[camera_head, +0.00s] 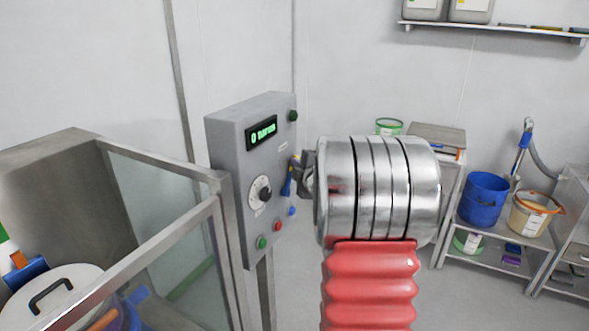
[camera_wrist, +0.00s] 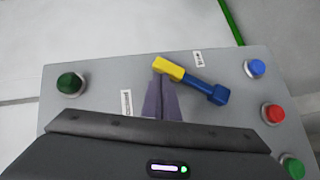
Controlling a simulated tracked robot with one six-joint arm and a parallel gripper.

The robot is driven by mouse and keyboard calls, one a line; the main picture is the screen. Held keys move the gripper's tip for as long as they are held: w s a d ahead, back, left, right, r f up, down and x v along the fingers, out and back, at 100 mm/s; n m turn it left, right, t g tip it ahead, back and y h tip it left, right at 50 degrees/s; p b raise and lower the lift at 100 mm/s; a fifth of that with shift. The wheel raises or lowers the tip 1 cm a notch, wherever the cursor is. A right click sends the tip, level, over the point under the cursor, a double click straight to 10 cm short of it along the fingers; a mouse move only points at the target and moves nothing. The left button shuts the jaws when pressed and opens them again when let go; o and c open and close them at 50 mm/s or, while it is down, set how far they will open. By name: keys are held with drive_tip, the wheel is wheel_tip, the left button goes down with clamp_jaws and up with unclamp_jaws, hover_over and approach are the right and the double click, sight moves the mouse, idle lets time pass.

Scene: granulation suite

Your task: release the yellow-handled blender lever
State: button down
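The lever shows in the wrist view as a yellow handle (camera_wrist: 169,68) joined to a blue arm (camera_wrist: 205,89), slanting down to the right across the grey control panel. In the head view its blue part (camera_head: 287,184) shows at the panel's right side, partly hidden by my gripper. My gripper (camera_wrist: 161,78) has its dark fingers close together, with the tips at the yellow handle's lower left edge. I cannot tell whether they touch it. In the head view my gripper (camera_head: 305,176) is beside the panel, mostly behind my wrist.
The grey control panel (camera_head: 228,148) carries a lit display (camera_head: 263,132), a dial (camera_head: 260,192) and green, red and blue buttons. A glass-sided enclosure (camera_head: 155,195) stands at left. Shelving with a blue bucket (camera_head: 484,197) stands at right. Floor shows between panel and shelving.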

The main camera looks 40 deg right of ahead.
drive_tip(key=shift+w+d+f, duration=0.25)
drive_tip(key=shift+d+f, duration=0.1)
drive_tip(key=shift+d, duration=0.35)
drive_tip(key=shift+w+d+f, duration=0.2)
drive_tip(key=shift+d+f, duration=0.1)
drive_tip(key=shift+d, duration=0.4)
drive_tip(key=shift+w+d+f, duration=0.25)
drive_tip(key=shift+d+f, duration=0.1)
drive_tip(key=shift+d, duration=0.35)
drive_tip(key=r, duration=0.1)
drive_tip(key=a+r, duration=0.1)
drive_tip(key=r, duration=0.1)
drive_tip(key=shift+s+a, duration=0.25)
drive_tip(key=shift+a, duration=0.15)
drive_tip(key=s+r, duration=0.6)
drive_tip(key=s, duration=0.2)
drive_tip(key=shift+a+r, duration=0.3)
drive_tip(key=shift+a, duration=0.15)
